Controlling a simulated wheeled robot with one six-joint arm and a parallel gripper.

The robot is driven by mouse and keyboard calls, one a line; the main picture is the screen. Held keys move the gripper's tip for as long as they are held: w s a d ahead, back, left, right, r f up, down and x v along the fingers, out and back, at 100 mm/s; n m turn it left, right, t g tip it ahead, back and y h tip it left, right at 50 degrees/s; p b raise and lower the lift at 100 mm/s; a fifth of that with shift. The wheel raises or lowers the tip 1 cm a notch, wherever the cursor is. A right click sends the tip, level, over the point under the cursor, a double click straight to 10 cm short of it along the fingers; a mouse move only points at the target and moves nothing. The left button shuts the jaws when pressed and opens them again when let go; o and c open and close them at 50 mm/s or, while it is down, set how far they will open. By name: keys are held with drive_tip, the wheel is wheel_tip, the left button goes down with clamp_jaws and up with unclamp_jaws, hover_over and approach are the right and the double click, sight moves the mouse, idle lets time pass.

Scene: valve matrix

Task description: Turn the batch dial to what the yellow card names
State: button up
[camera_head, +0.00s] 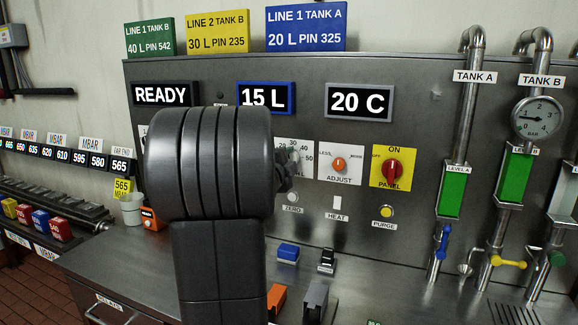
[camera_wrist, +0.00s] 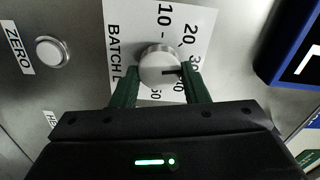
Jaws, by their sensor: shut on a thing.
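The yellow card (camera_head: 217,33) stands on top of the panel and reads LINE 2 TANK B, 30 L, PIN 235. The batch dial (camera_wrist: 158,66) is a pale round knob on a white scale plate (camera_wrist: 146,22) with 10, 20, 30 and further numbers, partly covered. Its dark pointer line points right in the wrist view, near the 30. My gripper (camera_wrist: 160,72) has its green fingers on both sides of the knob, shut on it. In the head view my arm hides much of the dial plate. The blue-framed display (camera_head: 266,97) reads 15 L.
A green card (camera_head: 150,39) reads 40 L and a blue card (camera_head: 306,27) reads 20 L. Close by are the adjust dial (camera_head: 338,164), the red panel switch (camera_head: 392,172) and the zero button (camera_wrist: 53,51). Pipes and valves stand at the right.

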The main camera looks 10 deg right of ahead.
drive_tip(key=shift+f+m+b, duration=0.1)
drive_tip(key=shift+m+b, duration=0.25)
drive_tip(key=shift+m, duration=0.65)
drive_tip(key=o, duration=1)
drive_tip(key=v, duration=1.3)
drive_tip(key=shift+s+a, duration=0.25)
drive_tip(key=shift+s, duration=0.1)
drive_tip(key=x, duration=1.4)
drive_tip(key=shift+s, duration=0.1)
